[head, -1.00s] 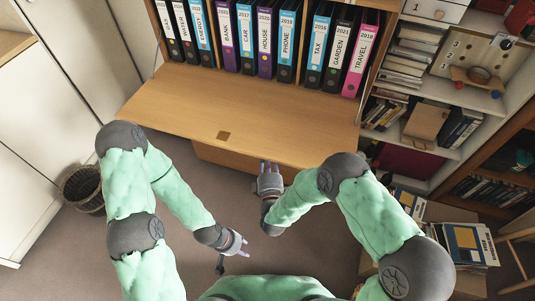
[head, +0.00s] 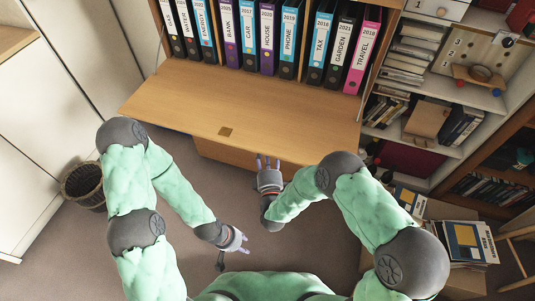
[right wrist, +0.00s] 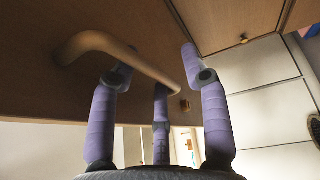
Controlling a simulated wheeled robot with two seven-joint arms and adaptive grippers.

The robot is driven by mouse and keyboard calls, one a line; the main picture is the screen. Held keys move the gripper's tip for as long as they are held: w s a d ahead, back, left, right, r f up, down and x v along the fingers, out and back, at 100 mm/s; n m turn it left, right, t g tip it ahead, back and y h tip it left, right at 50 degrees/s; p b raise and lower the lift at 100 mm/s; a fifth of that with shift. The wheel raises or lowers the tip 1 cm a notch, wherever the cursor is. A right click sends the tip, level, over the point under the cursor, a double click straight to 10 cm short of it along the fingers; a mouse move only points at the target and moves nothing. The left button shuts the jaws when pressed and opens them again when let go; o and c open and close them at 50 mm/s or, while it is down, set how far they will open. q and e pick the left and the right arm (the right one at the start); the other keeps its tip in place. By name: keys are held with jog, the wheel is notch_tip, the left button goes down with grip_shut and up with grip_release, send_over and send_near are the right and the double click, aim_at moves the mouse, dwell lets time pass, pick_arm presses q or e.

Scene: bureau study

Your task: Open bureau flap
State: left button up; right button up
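The bureau flap (head: 245,100) is a wide wooden board, folded down and lying about level below the row of binders. My right gripper (head: 268,162) is at the flap's front edge, fingers spread. In the right wrist view its purple fingers (right wrist: 160,95) stand apart, close to a curved wooden handle (right wrist: 120,50) on the flap's outer face; I cannot tell whether they touch it. My left gripper (head: 243,242) is low in front of my body, fingers apart and empty, away from the flap.
Several labelled binders (head: 268,38) stand in the bureau behind the flap. A wicker basket (head: 84,184) is on the floor at left. Shelves with books (head: 411,55) and a box of books (head: 465,240) are at right. Open floor lies in front of the bureau.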

jog(key=shift+s+d+f+g, duration=0.2)
jog(key=shift+s+d+f, duration=0.05)
jog(key=shift+f, duration=0.3)
jog(key=shift+s+d+f+g, duration=0.2)
jog(key=shift+s+d+f, duration=0.05)
jog(key=shift+f, duration=0.25)
jog(key=s, duration=1.1)
jog(key=shift+r+t, duration=0.3)
jog(key=shift+r, duration=0.15)
jog(key=shift+d, duration=0.1)
